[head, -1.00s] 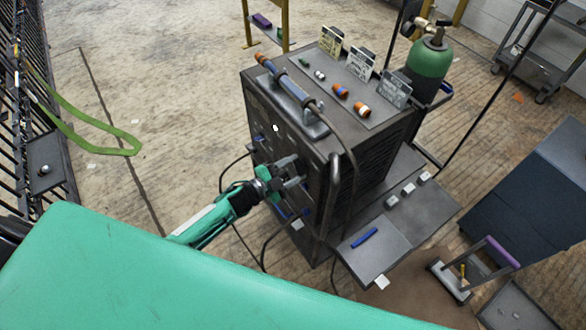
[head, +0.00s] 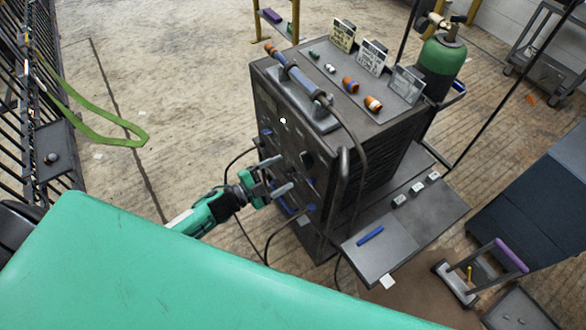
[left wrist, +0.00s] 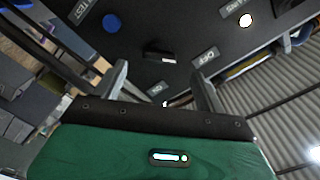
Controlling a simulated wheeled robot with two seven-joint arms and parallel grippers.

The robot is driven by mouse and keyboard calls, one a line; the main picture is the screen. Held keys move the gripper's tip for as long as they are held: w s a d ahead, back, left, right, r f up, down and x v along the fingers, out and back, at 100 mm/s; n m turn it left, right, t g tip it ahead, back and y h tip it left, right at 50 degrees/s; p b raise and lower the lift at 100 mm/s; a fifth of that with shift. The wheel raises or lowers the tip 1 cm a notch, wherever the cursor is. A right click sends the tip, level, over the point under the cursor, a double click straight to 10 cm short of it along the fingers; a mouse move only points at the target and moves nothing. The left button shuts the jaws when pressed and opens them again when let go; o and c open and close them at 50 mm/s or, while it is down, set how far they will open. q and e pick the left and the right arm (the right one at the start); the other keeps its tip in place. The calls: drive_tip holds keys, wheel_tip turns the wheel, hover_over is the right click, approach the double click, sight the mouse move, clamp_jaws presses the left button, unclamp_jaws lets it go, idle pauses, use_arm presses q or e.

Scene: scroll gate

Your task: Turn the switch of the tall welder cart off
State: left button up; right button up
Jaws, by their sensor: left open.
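The tall welder cart (head: 385,150) is a dark grey cabinet in the middle of the head view, its front panel facing left. Its switch (head: 307,158) is a small black handle on that panel. In the left wrist view the switch (left wrist: 160,57) shows ahead of and between the fingers, with an OFF label (left wrist: 206,57) to its right and an ON label (left wrist: 157,89) below it. I cannot tell for sure which label the handle points at. My left gripper (head: 285,174) is open and empty, just in front of the panel and apart from the switch. My right gripper is not in view.
The panel carries a blue button (left wrist: 111,22), a TEST label and a lit white lamp (left wrist: 246,20). Cables hang below. A torch (head: 302,80) lies on top. A green gas cylinder (head: 440,60) stands behind. Open floor lies left of the cart.

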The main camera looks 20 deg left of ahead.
use_arm(q)
drive_tip(key=b+v, duration=0.1)
drive_tip(key=v, duration=0.5)
drive_tip(key=shift+s+a, duration=0.15)
drive_tip(key=shift+s, duration=0.05)
